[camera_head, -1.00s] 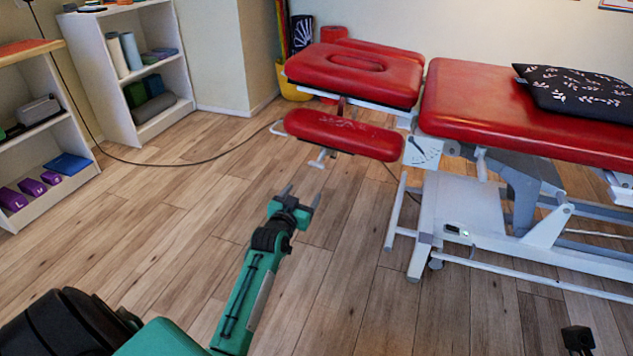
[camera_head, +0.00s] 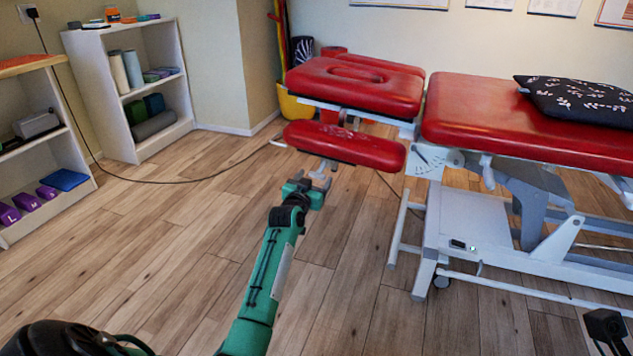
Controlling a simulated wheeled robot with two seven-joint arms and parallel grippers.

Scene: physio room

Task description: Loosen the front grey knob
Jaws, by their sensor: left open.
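The red padded couch has a small front armrest pad (camera_head: 345,145) at its left end. The front grey knob (camera_head: 320,168) is a light grey T-shaped piece hanging under that pad. My left gripper (camera_head: 313,181) is open, with its fingers pointing up at the knob from below. The fingertips are at or very close to the knob; I cannot tell whether they touch it. The fingers partly hide the knob. A dark piece at the lower right edge seems to be part of my right arm; its jaws cannot be made out.
The headrest (camera_head: 355,82) is just above and behind the armrest pad. The couch's white frame (camera_head: 460,215) stands to the right on the floor. A dark cable (camera_head: 190,181) runs across the floor at left. White shelves (camera_head: 125,90) stand far left.

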